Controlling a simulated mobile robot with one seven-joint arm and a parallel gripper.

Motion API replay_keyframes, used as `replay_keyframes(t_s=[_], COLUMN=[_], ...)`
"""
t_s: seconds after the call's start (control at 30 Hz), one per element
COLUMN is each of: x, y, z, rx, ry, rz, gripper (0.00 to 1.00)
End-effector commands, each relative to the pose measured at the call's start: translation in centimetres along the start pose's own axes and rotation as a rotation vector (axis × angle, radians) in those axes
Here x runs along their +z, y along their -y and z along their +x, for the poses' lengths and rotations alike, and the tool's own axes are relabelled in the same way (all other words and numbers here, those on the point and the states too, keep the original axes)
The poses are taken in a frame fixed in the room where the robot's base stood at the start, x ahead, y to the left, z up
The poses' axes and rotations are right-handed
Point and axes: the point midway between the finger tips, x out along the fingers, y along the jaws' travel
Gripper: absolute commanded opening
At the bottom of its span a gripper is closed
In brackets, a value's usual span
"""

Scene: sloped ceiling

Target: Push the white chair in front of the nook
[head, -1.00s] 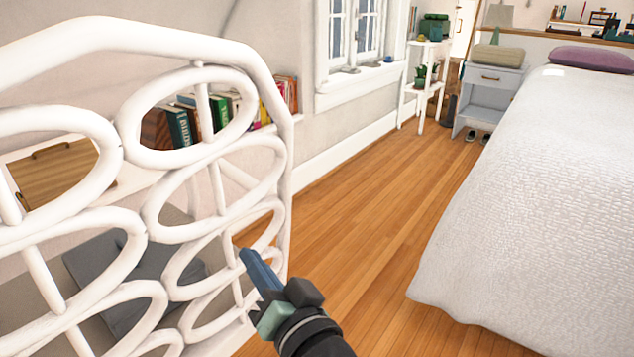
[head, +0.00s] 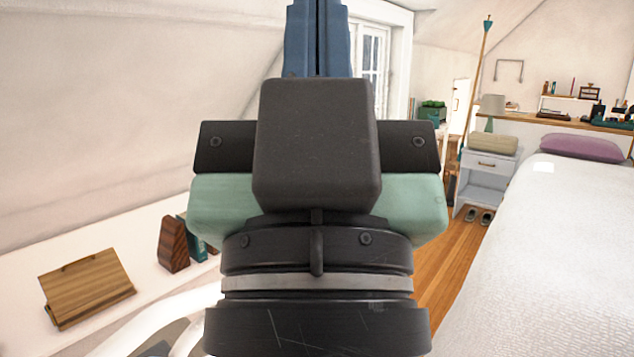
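The white chair shows only as curved white bars (head: 172,315) at the bottom left; most of it is out of frame or hidden behind my gripper. My gripper (head: 317,40) fills the middle of the head view, close to the camera. Its two blue fingers point up and lie side by side with only a thin line between them, and nothing shows between them. I cannot tell whether it touches the chair. The nook is not clearly identifiable; a white ledge (head: 95,255) runs along the sloped wall on the left, behind the chair.
A wooden stand (head: 87,287) and a dark wooden bookend (head: 173,245) sit on the ledge. The white bed (head: 560,240) takes up the right side. A strip of wooden floor (head: 450,262) is clear between my gripper and the bed. A grey nightstand (head: 485,178) stands behind.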

Motion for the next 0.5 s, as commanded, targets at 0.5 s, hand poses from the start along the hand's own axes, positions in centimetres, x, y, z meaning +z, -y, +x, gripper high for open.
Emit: replay_keyframes(t_s=[0.5], x=[-12.0], y=[0.0], z=[12.9], rx=[-0.002], ry=[0.003], rz=[0.002], gripper=[0.00])
